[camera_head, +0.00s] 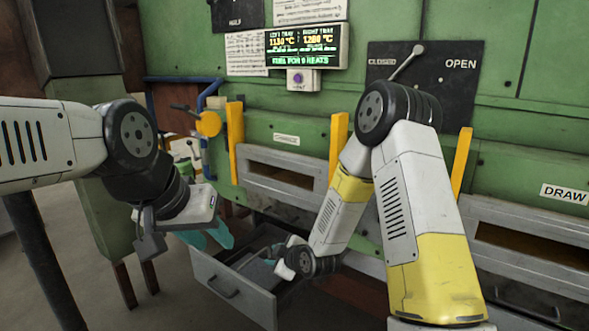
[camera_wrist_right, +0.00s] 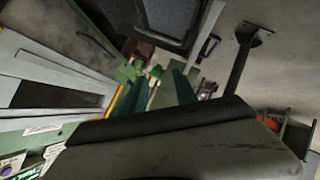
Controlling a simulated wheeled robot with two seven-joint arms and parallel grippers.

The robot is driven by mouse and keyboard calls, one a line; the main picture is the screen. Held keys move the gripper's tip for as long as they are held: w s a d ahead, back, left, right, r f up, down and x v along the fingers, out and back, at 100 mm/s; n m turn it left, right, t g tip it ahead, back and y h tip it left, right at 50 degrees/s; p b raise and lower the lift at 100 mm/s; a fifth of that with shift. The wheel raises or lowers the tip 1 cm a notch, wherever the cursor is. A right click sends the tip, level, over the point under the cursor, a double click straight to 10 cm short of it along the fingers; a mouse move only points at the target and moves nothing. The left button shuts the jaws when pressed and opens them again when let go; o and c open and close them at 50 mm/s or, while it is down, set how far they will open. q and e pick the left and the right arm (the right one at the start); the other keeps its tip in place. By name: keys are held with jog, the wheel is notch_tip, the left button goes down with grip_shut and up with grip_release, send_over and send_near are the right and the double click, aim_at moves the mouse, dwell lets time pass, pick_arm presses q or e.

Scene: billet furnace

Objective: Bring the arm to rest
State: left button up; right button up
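My left gripper (camera_head: 207,236) hangs at the left of the head view, its teal fingers pointing down and apart, with nothing seen between them. It is close to the left side of an open grey drawer (camera_head: 232,287). My right arm reaches from the lower right, bends at a high elbow and comes down over the drawer's right side. In the right wrist view the right gripper (camera_wrist_right: 157,92) shows two teal fingers apart, with no held object visible.
The green furnace front has a charge slot (camera_head: 283,176), a draw slot (camera_head: 535,247) and yellow posts (camera_head: 236,140). A lever (camera_head: 406,62) sits on the dark CLOSED/OPEN plate, beside a lit temperature display (camera_head: 305,45). Open floor (camera_head: 165,300) lies at the lower left.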

jog(key=s+d+r+m+h, duration=0.1)
jog(key=s+d+r+m, duration=0.1)
jog(key=d+r, duration=0.3)
jog(key=s+d+r+m+g+h, duration=0.1)
jog(key=s+d+r+m, duration=0.25)
jog(key=r, duration=0.35)
jog(key=s+d+r+m+h, duration=0.1)
jog(key=s+d+r, duration=0.1)
jog(key=d+r, duration=0.35)
jog(key=s+d+r+m+g, duration=0.1)
jog(key=s+d+r+m, duration=0.2)
jog(key=s, duration=0.7)
jog(key=s+d+r+m+g+h, duration=0.1)
jog(key=s+d+r+m, duration=0.2)
jog(key=s, duration=0.7)
notch_tip(320, 180, up, 2)
jog(key=shift+s+r+m+g, duration=0.25)
jog(key=shift+m+g, duration=0.05)
jog(key=shift+m, duration=0.65)
jog(key=shift+d, duration=0.1)
